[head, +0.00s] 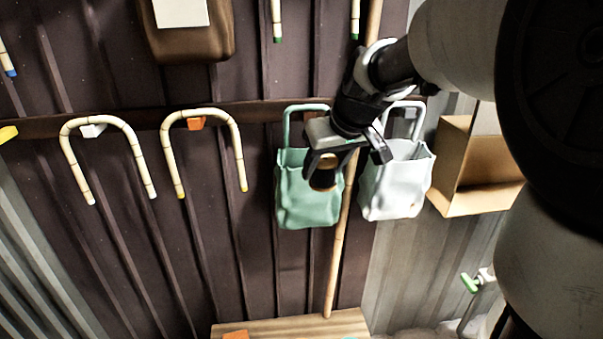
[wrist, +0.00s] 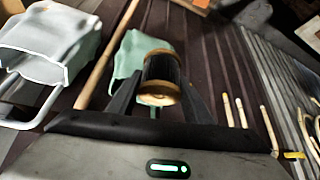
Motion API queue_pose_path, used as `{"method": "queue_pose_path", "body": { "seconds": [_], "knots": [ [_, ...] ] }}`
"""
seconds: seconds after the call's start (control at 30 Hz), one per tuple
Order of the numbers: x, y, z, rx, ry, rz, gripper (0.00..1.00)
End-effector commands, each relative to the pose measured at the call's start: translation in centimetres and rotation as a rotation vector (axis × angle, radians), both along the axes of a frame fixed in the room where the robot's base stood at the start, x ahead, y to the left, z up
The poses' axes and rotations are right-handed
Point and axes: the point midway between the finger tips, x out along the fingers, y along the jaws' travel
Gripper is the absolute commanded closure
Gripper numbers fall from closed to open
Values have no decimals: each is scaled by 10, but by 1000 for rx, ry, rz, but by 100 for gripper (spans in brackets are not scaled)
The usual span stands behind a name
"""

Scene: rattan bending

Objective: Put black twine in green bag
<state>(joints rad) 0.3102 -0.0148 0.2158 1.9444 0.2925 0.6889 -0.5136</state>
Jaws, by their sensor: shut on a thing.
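The green bag (head: 307,205) hangs by its handle on the dark corrugated wall, just left of the white bag. My gripper (head: 345,166) is in front of the green bag's upper part in the head view. It is shut on a spool of black twine (wrist: 162,73) with wooden ends. The spool also shows dark between the fingers in the head view (head: 322,174). In the wrist view the green bag (wrist: 129,56) lies behind the spool. The spool and gripper partly hide the bag's opening, and I cannot tell whether the spool is over it.
A white bag (head: 398,183) hangs close on the right. A long wooden pole (head: 340,250) stands between the bags. Bent rattan canes (head: 203,115) hang at left. An open cardboard box (head: 475,180) is at right. A wooden surface (head: 290,327) lies below.

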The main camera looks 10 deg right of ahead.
Motion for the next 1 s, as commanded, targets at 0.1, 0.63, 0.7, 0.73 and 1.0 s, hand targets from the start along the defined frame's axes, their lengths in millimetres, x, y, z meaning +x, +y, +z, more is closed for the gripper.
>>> {"method": "queue_pose_path", "body": {
  "seconds": [0.1,0.63,0.7,0.73,1.0],
  "knots": [
    [-1,0,11,0,-3,11,78],
    [29,1,12,0,1,18,78],
    [35,1,11,-1,0,18,78],
    [38,1,10,-1,1,18,78],
    [62,1,7,-1,0,18,78]
  ]
}}
